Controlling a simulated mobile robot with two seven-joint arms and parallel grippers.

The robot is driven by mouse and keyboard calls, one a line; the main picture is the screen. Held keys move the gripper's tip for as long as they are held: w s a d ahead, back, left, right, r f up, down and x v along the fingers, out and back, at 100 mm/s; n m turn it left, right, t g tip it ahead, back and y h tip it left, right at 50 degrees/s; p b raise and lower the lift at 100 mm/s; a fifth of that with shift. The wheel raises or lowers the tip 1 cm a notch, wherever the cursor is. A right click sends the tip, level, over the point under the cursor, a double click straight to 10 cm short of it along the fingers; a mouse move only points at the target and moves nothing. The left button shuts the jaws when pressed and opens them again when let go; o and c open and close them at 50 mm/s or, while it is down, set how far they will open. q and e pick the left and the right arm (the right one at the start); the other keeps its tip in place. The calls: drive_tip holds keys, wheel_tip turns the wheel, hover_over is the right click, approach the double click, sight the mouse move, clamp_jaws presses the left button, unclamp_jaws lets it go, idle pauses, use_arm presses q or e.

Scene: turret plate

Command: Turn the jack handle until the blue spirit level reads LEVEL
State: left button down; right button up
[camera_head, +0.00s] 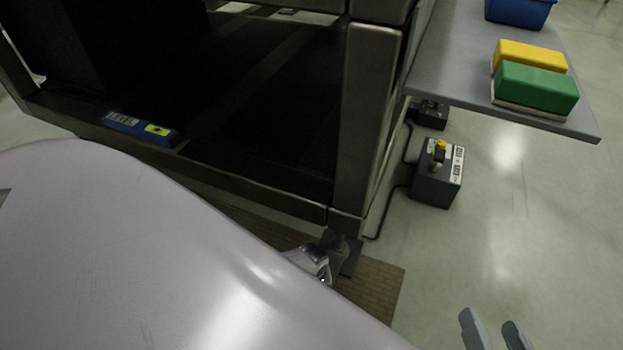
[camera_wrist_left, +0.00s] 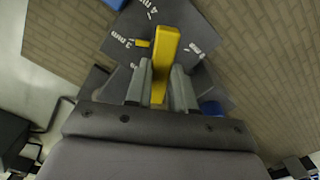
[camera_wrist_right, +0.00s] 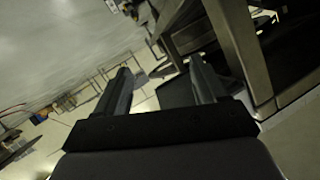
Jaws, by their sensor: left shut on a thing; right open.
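The blue spirit level (camera_head: 140,127) lies on the dark frame's front rail in the head view. Its yellow-green vial shows a dark mark near the middle, and small lettering on its pale panel looks like LEVEL. In the left wrist view, the yellow jack handle (camera_wrist_left: 165,55) stands between the fingers of my left gripper (camera_wrist_left: 160,88), which is shut on it. A grey plate (camera_wrist_left: 125,35) with mm marks and a small yellow pointer (camera_wrist_left: 142,43) lies behind it. My left fingers are hidden in the head view. My right gripper (camera_head: 494,330) is open and empty at lower right.
A grey shelf (camera_head: 455,85) at right holds a yellow block (camera_head: 530,55), a green block (camera_head: 538,84) and a blue bin (camera_head: 520,10). A control box (camera_head: 437,180) with cables stands on the floor. A brown mat (camera_head: 380,290) lies below the frame. Floor at right is clear.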

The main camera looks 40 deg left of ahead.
use_arm(q)
drive_tip(key=shift+s, duration=0.1)
drive_tip(key=c, duration=1)
unclamp_jaws()
drive_tip(key=shift+o, duration=0.2)
drive_tip(key=shift+r+p, duration=0.35)
wheel_tip(320, 180, up, 5)
drive_tip(key=p, duration=0.4)
drive_tip(key=shift+r+p, duration=0.7)
use_arm(e)
drive_tip(key=shift+s+d+r+n+h, duration=0.2)
drive_tip(key=shift+d+h, duration=0.25)
drive_tip(key=shift+d, duration=0.3)
drive_tip(key=shift+s+d+r+n+h, duration=0.15)
drive_tip(key=shift+s+d+h, duration=0.1)
drive_tip(key=shift+d+h, duration=0.35)
drive_tip(key=shift+s+d+r+n+h, duration=0.15)
drive_tip(key=shift+s+d+r+h, duration=0.15)
drive_tip(key=shift+d, duration=0.55)
drive_tip(key=shift+f, duration=0.1)
